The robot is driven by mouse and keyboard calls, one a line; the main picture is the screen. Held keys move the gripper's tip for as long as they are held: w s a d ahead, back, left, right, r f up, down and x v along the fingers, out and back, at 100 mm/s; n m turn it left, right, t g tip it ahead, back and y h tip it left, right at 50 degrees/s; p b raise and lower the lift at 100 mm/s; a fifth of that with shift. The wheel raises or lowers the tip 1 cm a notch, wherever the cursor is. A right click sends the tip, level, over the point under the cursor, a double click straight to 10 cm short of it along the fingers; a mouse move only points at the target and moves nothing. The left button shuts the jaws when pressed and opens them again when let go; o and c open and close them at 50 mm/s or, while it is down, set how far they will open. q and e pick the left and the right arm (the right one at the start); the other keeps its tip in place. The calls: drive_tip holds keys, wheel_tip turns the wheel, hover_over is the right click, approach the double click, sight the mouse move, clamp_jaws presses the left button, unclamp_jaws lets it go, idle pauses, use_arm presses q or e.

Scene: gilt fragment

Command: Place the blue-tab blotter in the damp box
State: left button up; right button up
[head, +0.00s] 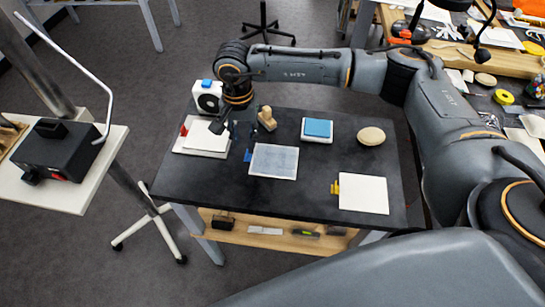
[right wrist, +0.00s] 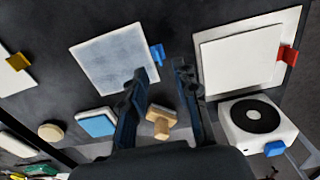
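The blue-tab blotter (head: 273,161) is a pale blue-grey sheet lying flat on the black table, its blue tab at the left edge. In the right wrist view the blotter (right wrist: 113,58) is at upper left, its tab (right wrist: 157,53) just beyond the gap between my fingers. My right gripper (head: 222,128) is open and empty above the table, between this blotter and the red-tab one; its fingers (right wrist: 160,70) also show in the wrist view. I cannot tell which thing is the damp box. My left gripper is not in view.
A red-tab white sheet (head: 207,136) lies on a white board at left. Around are a white device with a black disc (head: 208,99), a wooden-handled tool (head: 267,119), a blue-topped white block (head: 317,130), a round beige piece (head: 371,136) and a yellow-tab sheet (head: 363,193).

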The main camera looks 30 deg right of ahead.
sight(247, 152)
wheel_tip(247, 152, down, 2)
drive_tip(key=shift+s+f+p, duration=0.1)
drive_tip(key=shift+p, duration=0.65)
wheel_tip(247, 152, down, 3)
drive_tip(key=shift+d+f+p, duration=0.1)
drive_tip(key=shift+f+p, duration=0.1)
drive_tip(key=shift+p, duration=0.35)
drive_tip(key=shift+f, duration=0.2)
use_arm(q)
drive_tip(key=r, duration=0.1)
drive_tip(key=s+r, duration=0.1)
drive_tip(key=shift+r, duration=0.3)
use_arm(e)
clamp_jaws()
